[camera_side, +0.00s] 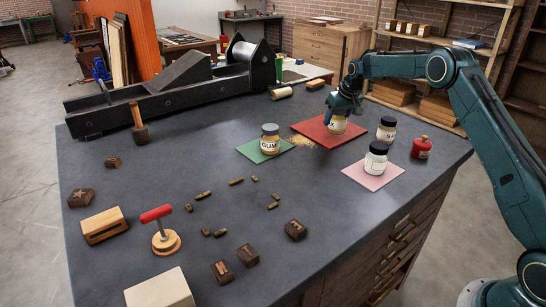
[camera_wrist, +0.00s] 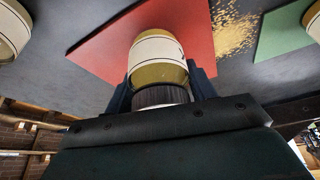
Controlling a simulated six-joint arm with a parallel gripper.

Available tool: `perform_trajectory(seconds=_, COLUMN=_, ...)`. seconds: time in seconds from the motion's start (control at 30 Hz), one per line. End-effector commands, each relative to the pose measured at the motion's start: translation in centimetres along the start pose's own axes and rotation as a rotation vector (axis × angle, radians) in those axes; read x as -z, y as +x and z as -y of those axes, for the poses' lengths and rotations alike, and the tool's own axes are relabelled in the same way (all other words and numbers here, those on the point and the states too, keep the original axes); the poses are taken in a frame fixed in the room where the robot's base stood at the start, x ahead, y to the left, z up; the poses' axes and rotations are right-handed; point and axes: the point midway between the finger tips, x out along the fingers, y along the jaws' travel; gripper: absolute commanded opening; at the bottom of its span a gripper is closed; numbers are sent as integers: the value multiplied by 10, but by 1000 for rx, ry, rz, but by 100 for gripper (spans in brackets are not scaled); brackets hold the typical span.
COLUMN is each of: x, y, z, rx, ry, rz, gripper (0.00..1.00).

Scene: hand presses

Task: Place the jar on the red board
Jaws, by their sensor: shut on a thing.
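A jar (camera_side: 337,125) with yellow-tan contents and a white label is in my gripper (camera_side: 345,103), over the red board (camera_side: 318,127). The wrist view shows the jar (camera_wrist: 159,62) with its dark lid between the two fingers of my gripper (camera_wrist: 162,88). The red board (camera_wrist: 105,38) lies beyond it. In the side view the jar looks upright, with its base at or just above the board; I cannot tell if they touch. My gripper covers its top there.
A GUM jar (camera_side: 270,139) stands on a green board (camera_side: 250,152). A black-lidded jar (camera_side: 376,159) stands on a pink board (camera_side: 373,177). Another jar (camera_side: 386,129) and a red bottle (camera_side: 421,147) stand close on the right. Grains (camera_side: 303,141) lie by the red board.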

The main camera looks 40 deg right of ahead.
Motion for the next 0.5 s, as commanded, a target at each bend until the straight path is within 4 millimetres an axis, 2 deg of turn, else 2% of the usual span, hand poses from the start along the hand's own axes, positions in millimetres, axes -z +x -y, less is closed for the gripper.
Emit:
perform_trajectory(seconds=0.17, x=-7, y=16, z=0, rx=0, ry=0, rz=0, gripper=26)
perform_trajectory(seconds=0.5, x=-7, y=18, z=0, rx=0, ry=0, rz=-1, gripper=26)
